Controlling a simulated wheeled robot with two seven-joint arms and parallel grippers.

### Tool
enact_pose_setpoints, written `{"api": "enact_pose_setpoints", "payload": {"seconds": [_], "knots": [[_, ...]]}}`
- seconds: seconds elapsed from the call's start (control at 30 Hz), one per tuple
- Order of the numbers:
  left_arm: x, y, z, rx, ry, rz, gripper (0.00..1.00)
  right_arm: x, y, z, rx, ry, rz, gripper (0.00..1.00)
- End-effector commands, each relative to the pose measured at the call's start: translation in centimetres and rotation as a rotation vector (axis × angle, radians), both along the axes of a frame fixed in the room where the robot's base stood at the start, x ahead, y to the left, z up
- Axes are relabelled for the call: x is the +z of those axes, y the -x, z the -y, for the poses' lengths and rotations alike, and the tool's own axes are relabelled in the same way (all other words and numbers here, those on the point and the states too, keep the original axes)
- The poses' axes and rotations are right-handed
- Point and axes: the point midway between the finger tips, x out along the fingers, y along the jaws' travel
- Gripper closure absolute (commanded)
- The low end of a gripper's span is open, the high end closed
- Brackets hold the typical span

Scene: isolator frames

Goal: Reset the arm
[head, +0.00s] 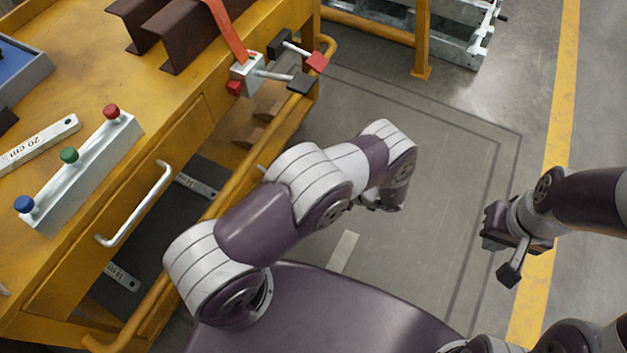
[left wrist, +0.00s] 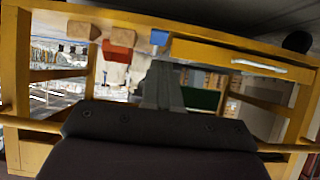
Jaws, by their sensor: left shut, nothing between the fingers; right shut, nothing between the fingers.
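My left arm (head: 265,215) reaches forward over the floor beside the yellow workbench, with its elbow and wrist bent. My left gripper (head: 378,203) is mostly hidden under its wrist in the head view. In the left wrist view the left fingers (left wrist: 162,85) are together with nothing between them, facing the yellow bench frame. My right gripper (head: 508,262) hangs over the floor at the right, shut and empty, apart from anything.
The yellow workbench (head: 190,115) fills the left, with a drawer handle (head: 135,205) and a front rail close to my left arm. The grey floor (head: 440,165) is clear.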

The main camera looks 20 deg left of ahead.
Motion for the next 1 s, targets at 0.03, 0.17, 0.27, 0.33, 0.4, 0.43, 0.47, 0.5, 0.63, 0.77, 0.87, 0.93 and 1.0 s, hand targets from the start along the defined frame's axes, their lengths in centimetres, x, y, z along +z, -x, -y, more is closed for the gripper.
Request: {"api": "enact_pose_setpoints", "payload": {"seconds": [0.03,0.17,0.27,0.33,0.4,0.43,0.47,0.5,0.63,0.77,0.87,0.93,1.0], "knots": [[0.0,0.0,0.1,0.0,0.0,0.0,1.0,0.0,0.0,0.0,0.0,0.0,0.0,1.0],[0.0,0.0,0.1,0.001,0.0,-0.001,1.0,0.0,0.0,0.0,0.0,0.0,0.0,1.0],[0.0,0.0,0.1,0.0,0.0,0.0,1.0,0.0,0.0,0.0,0.0,0.0,0.0,1.0],[0.0,0.0,0.1,0.0,0.0,0.0,1.0,0.0,0.0,0.0,0.0,0.0,0.0,1.0],[0.0,0.0,0.0,0.0,0.0,0.0,1.0,0.0,0.0,0.0,0.0,0.0,0.0,1.0],[0.0,0.0,0.0,0.0,0.0,0.0,1.0,0.0,0.0,0.0,0.0,0.0,0.0,1.0],[0.0,0.0,0.0,0.0,0.0,0.0,1.0,0.0,0.0,0.0,0.0,0.0,0.0,1.0],[0.0,0.0,0.0,0.0,0.0,0.0,1.0,0.0,0.0,0.0,0.0,0.0,0.0,1.0],[-1.5,-1.1,1.1,-0.056,0.089,0.021,1.0,0.0,0.0,0.0,0.0,0.0,0.0,1.0],[-3.8,-2.8,4.9,-0.421,0.334,-0.085,1.0,0.2,0.0,0.0,0.0,0.0,0.0,1.0],[0.7,-3.4,9.6,-0.747,0.59,-0.232,1.0,1.3,0.0,0.0,0.0,0.0,0.0,1.0],[6.3,-1.5,11.4,-0.954,0.743,-0.379,1.0,2.3,0.0,0.0,0.0,0.0,0.0,1.0],[12.0,1.9,11.2,-1.116,0.839,-0.536,1.0,3.2,0.0,0.0,0.0,0.0,0.0,1.0]]}}
